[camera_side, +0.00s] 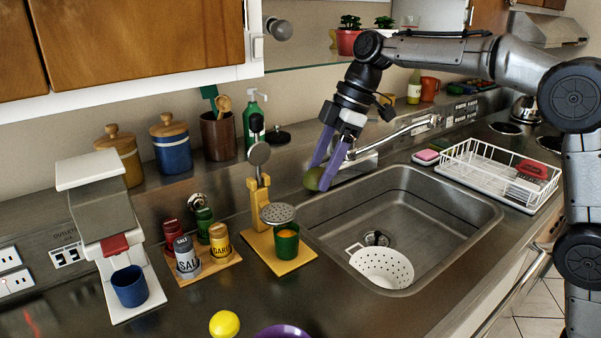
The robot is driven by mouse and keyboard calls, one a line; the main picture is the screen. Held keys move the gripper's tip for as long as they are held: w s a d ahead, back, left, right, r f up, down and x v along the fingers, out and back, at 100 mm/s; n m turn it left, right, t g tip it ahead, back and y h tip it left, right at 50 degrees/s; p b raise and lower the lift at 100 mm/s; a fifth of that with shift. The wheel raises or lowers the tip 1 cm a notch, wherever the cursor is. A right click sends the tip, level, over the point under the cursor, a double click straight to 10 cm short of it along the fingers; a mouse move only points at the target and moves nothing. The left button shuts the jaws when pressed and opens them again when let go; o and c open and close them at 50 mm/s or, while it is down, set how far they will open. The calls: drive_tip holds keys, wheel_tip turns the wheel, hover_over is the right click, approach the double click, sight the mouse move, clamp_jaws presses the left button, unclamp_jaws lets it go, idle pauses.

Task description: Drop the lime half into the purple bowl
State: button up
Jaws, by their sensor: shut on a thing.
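My gripper (324,171) is shut on the lime half (314,179), a dark green rounded piece at the fingertips. It is held in the air near the back left corner of the sink, behind the yellow stand. The purple bowl (283,332) is at the bottom edge of the view, on the near part of the counter, and only its far rim shows. My gripper is well behind the bowl and a little to its right in the picture.
A yellow lemon (224,324) lies left of the bowl. A yellow stand (282,249) with a green cup (286,241) stands between gripper and bowl. The sink (440,225) holds a white colander (382,268). A spice rack (203,262) and coffee machine (99,222) stand left.

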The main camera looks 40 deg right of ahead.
drive_tip(key=shift+s+d+r, duration=0.15)
drive_tip(key=shift+s+r, duration=0.15)
drive_tip(key=shift+s, duration=0.45)
drive_tip(key=shift+s+d+r, duration=0.15)
drive_tip(key=shift+s+r, duration=0.15)
drive_tip(key=shift+s, duration=0.4)
drive_tip(key=shift+w+f+m+t, duration=0.4)
drive_tip(key=shift+w+f+m, duration=0.2)
drive_tip(key=shift+f+m, duration=0.35)
drive_tip(key=s+a+f+n, duration=0.1)
drive_tip(key=s+a+f, duration=0.2)
drive_tip(key=s+a, duration=0.5)
drive_tip(key=s+a+f+n, duration=0.1)
drive_tip(key=s+a+f, duration=0.3)
drive_tip(key=a, duration=0.6)
drive_tip(key=shift+g, duration=0.4)
drive_tip(key=shift+s+d+f, duration=0.1)
drive_tip(key=shift+s+f, duration=0.1)
drive_tip(key=shift+f, duration=0.6)
drive_tip(key=shift+s+d+f, duration=0.1)
drive_tip(key=shift+s+f, duration=0.15)
drive_tip(key=shift+f, duration=0.5)
drive_tip(key=shift+s+f, duration=0.2)
drive_tip(key=shift+f, duration=0.6)
